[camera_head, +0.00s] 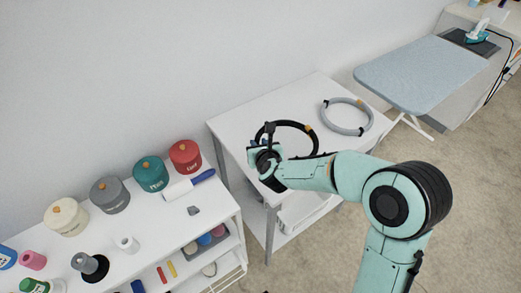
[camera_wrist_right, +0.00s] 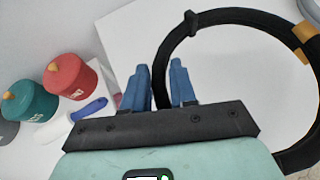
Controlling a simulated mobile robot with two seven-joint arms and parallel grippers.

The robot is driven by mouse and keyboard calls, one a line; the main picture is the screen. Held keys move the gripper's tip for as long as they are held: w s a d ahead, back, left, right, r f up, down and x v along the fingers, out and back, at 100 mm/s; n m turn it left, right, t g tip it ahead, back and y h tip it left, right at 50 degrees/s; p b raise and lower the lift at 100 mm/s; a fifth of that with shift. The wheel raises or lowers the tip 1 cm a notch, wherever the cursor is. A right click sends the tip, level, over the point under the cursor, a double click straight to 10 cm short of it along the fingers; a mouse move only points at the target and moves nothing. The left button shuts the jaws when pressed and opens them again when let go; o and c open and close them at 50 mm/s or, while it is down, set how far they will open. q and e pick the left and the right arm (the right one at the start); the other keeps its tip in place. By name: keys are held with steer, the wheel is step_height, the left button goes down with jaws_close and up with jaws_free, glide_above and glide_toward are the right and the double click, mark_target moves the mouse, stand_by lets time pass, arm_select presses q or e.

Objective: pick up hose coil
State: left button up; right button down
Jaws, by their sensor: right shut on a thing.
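A black hose coil (camera_head: 304,129) with an orange band lies on the white table (camera_head: 335,92) in the head view. It also shows in the right wrist view (camera_wrist_right: 216,18) as a large black ring. My right gripper (camera_head: 262,145) is at the left side of the black coil. In the right wrist view its blue fingers (camera_wrist_right: 160,85) stand either side of the coil's tube and are shut on it. A grey hose coil (camera_head: 347,103) lies to the right on the same table, apart from the gripper. My left gripper is not in view.
A white shelf unit (camera_head: 150,215) at left carries red (camera_head: 185,156), teal (camera_head: 151,173), grey and cream canisters and a white-and-blue roller (camera_head: 188,185). A blue ironing board (camera_head: 420,72) stands at right. The wall runs behind the table.

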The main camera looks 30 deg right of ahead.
step_height(320, 180, up, 16)
steer(key=p, duration=0.6)
stand_by(0.4)
